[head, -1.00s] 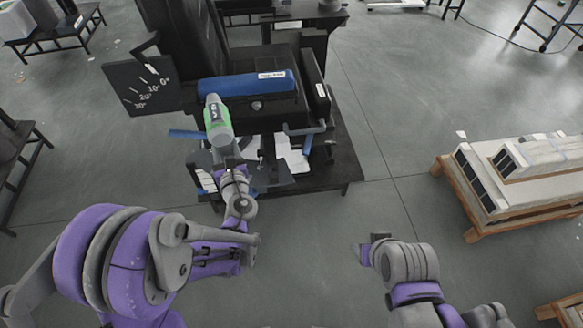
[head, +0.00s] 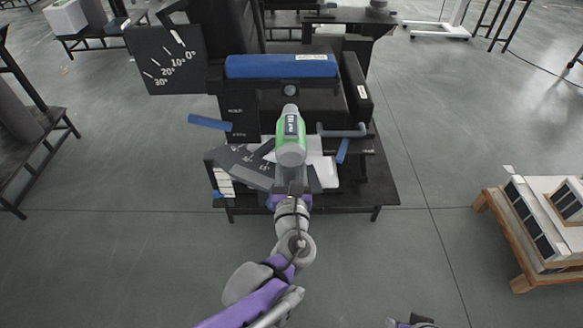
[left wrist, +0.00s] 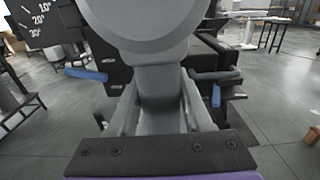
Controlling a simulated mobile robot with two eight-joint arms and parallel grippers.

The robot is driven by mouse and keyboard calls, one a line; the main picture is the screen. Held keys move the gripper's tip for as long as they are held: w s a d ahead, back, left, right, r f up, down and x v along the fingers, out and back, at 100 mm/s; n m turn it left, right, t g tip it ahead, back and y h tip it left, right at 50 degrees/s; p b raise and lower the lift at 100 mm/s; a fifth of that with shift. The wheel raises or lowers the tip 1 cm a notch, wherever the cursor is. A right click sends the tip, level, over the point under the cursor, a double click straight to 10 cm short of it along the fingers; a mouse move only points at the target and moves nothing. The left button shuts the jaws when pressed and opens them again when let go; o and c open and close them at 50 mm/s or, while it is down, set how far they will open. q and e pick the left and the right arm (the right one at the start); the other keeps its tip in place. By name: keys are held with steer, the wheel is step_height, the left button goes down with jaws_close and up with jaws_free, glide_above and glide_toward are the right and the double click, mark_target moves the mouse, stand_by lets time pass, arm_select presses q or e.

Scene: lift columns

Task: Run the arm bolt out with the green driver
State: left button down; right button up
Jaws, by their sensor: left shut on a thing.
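The green driver (head: 291,139), with a grey nose and a label on its back, is in my left gripper (head: 291,186) in front of the black machine. In the left wrist view its grey body (left wrist: 158,85) fills the gap between the fingers of the left gripper (left wrist: 160,112). A round bolt head (head: 291,90) shows on the machine's dark front, under the blue pad. The driver's nose points toward it and appears just below it; I cannot tell whether they touch. Only the tip of my right gripper (head: 411,321) shows at the bottom edge.
The black machine carries a blue pad (head: 281,66), an angle plate (head: 165,62), a blue-handled lever (head: 209,122) and a grey bar handle (head: 343,131). Its base plate (head: 375,192) spreads below. A wooden pallet (head: 507,243) with panels stands right. Floor between is clear.

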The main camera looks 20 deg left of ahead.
arm_select(q)
steer(key=x, duration=0.4)
steer(key=shift+w+b, duration=0.15)
steer(key=shift+b, duration=0.2)
steer(key=shift+x, duration=1.1)
steer(key=shift+w+a, duration=0.2)
steer(key=shift+w, duration=0.25)
stand_by(0.5)
steer(key=shift+s+r, duration=0.1)
stand_by(1.3)
steer(key=shift+s+d+p, duration=0.2)
steer(key=shift+s+p, duration=0.25)
steer(key=shift+p, duration=0.1)
stand_by(1.2)
steer(key=shift+s, duration=0.2)
stand_by(0.3)
steer(key=shift+p+v, duration=0.35)
steer(key=shift+v, duration=2)
